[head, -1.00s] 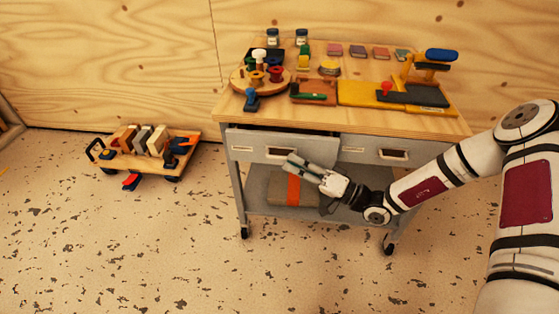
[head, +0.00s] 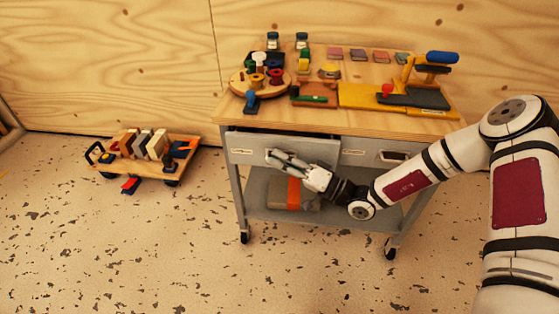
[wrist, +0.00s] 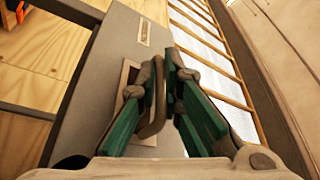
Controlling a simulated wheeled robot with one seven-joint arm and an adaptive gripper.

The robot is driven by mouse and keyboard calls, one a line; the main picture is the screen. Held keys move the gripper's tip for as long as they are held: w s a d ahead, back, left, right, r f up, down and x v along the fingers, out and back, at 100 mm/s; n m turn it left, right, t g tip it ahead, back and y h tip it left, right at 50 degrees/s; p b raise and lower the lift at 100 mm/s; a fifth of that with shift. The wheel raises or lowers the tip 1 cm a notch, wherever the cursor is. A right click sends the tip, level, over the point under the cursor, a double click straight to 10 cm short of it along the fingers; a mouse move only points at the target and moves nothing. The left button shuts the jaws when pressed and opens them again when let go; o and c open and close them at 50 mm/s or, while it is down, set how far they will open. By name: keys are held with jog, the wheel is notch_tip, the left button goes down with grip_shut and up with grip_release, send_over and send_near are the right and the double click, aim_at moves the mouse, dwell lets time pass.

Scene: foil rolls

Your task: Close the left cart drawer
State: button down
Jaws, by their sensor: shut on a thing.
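The left cart drawer (head: 318,150) has a grey front and stands partly out of the cart (head: 229,180), with a dark gap along its top edge. In the head view my gripper (head: 270,158) is at the drawer front and covers its handle. In the wrist view the grey drawer front (wrist: 126,45) shows a label and a pale recess plate. There my gripper (wrist: 161,80) has its green-padded fingers closed around the drawer handle (wrist: 155,105). The right drawer (head: 372,155) looks shut.
The cart's wooden top (head: 355,123) carries a round spool stand, coloured blocks, jars and a yellow tool board. A grey box with an orange band (head: 293,190) lies on the lower shelf. A low wooden trolley (head: 150,160) stands at left. The speckled floor in front is clear.

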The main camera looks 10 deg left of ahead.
aim_at(282, 150)
jog(key=shift+w+d, duration=0.1)
jog(key=shift+w, duration=1.95)
jog(key=c, duration=2)
grip_release()
jog(key=shift+w, duration=0.1)
jog(key=v, duration=1.2)
